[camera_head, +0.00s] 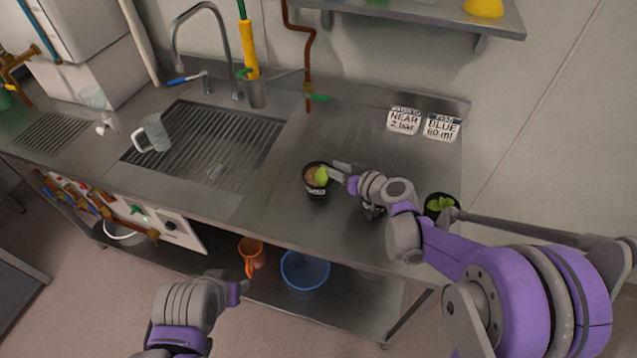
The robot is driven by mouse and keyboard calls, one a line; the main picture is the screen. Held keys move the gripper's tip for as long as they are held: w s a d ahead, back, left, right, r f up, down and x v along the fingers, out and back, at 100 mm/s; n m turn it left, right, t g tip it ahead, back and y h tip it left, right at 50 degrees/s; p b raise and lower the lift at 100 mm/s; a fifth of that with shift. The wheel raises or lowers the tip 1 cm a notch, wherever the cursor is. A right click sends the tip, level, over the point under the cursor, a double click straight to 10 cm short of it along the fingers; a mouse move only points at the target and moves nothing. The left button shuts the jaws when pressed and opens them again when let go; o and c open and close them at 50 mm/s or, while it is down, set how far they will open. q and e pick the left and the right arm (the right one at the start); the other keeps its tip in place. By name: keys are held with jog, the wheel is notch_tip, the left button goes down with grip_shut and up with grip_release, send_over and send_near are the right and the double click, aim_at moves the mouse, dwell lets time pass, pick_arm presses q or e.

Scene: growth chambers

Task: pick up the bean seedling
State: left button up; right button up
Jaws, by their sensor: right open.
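A small dark pot (316,191) with brown soil and a green leaf (321,176) stands upright on the steel counter. A second dark pot with green leaves (440,204) stands further right, partly hidden behind my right arm. I cannot tell for certain from the leaves which one is the bean seedling. My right gripper (338,173) is open, its fingers at the right side of the first pot; whether they touch it is unclear. My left gripper (240,288) hangs low in front of the counter, away from both pots; its jaws are not clear.
A sink with a slatted grate (225,140) and a clear jug (153,134) lie to the left. Two label cards (404,120) stand at the back right. An orange jug (252,254) and a blue basin (305,270) are on the lower shelf. The counter left of the first pot is clear.

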grip_shut()
dwell(1.4)
